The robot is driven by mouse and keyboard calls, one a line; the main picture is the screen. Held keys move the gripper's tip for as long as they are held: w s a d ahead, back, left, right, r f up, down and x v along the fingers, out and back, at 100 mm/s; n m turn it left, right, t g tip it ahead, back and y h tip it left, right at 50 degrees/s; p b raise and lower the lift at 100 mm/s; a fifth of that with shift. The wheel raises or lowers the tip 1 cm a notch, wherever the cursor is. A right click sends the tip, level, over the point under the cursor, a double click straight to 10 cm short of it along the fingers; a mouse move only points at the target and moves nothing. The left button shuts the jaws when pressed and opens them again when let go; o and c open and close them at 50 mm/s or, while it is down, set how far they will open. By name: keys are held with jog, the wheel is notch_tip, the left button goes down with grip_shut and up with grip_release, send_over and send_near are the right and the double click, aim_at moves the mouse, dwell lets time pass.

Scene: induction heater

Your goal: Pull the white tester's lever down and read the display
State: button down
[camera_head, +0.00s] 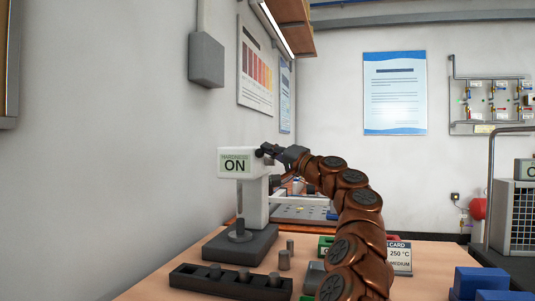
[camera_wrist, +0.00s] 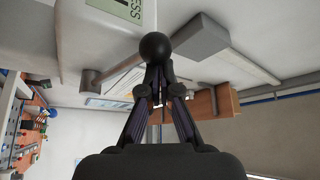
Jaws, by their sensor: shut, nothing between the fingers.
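The white tester (camera_head: 258,205) stands on a dark base at the left end of the bench. Its display (camera_head: 235,165) reads "ON" in large letters, with a small line above too fine to read. In the wrist view part of the display (camera_wrist: 128,10) shows at the top edge, with the letters "ESS". The lever's black ball knob (camera_wrist: 158,47) is right at my fingertips in the wrist view. My gripper (camera_head: 268,153) is beside the tester's head, shut with nothing between its fingers. I cannot tell whether the fingers touch the knob.
A dark rack (camera_head: 228,284) with several grey cylinders lies in front of the tester, and more cylinders stand beside it. A card (camera_head: 399,258) reading "250 °C" and "MEDIUM" stands right of my arm. Blue blocks (camera_head: 480,283) sit at the right. The wall is close on the left.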

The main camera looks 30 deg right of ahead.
jog(key=shift+s+a+f+b, duration=0.1)
jog(key=shift+a+f+b, duration=0.05)
jog(key=shift+f+b, duration=0.4)
jog(key=shift+s+a+f+b, duration=0.15)
jog(key=shift+f+b, duration=0.2)
jog(key=shift+f, duration=0.25)
jog(key=shift+w, duration=0.1)
jog(key=shift+r, duration=0.1)
jog(key=s+d+f+p, duration=0.1)
jog(key=s+d+p, duration=0.3)
jog(key=s+d, duration=0.2)
jog(key=shift+s, duration=0.75)
dwell(0.4)
jog(key=shift+a, duration=0.1)
